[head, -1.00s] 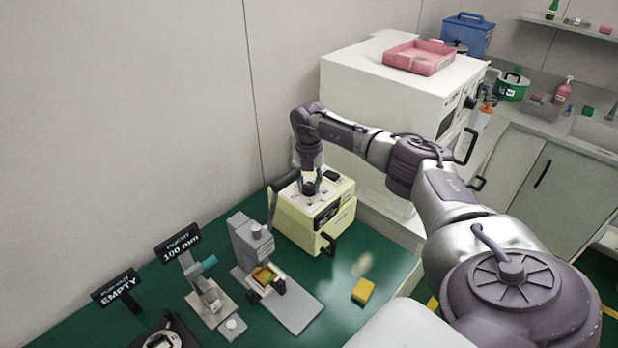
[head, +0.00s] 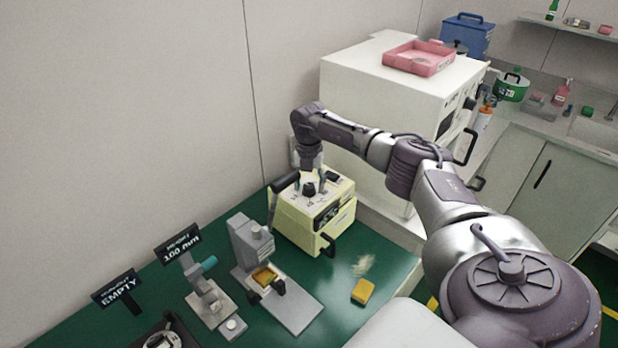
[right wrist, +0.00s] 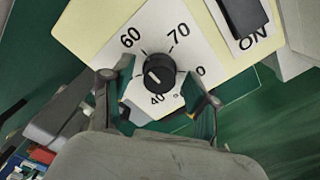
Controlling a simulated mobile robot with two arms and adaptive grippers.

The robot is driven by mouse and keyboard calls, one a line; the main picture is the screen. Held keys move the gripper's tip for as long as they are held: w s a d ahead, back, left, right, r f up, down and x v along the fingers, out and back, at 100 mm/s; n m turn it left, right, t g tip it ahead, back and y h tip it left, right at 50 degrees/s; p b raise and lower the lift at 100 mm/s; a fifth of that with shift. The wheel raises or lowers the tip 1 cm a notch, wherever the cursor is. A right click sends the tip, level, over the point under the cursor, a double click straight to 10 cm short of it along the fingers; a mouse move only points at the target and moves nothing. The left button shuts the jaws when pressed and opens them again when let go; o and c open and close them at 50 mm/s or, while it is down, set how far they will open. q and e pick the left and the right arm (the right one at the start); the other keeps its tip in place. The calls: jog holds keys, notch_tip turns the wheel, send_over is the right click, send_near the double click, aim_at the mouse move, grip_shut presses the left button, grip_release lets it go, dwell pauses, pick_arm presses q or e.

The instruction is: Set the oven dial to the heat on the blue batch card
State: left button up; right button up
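The cream box with the dial (head: 335,212) stands on the green bench, its sloped face upward. Its black dial (head: 309,189) also shows in the right wrist view (right wrist: 158,72), with 40, 60 and 70 printed around it and another number partly hidden. A short white mark on the knob points to the lower left of that view, off the 60 and 70. My right gripper (right wrist: 162,92) is open, its fingers on either side of the dial with visible gaps; in the head view it is above the box (head: 317,182). No blue batch card is readable. My left gripper is out of view.
A black switch (right wrist: 242,14) marked ON is beside the dial. A grey press-like device (head: 254,248), a yellow block (head: 362,291) and black signs reading EMPTY (head: 118,289) and 100 (head: 178,243) are on the bench. A white cabinet (head: 385,105) with a pink tray (head: 420,58) stands behind.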

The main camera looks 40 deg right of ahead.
aim_at(309, 185)
notch_tip(309, 185, up, 12)
dwell(0.6)
dwell(0.4)
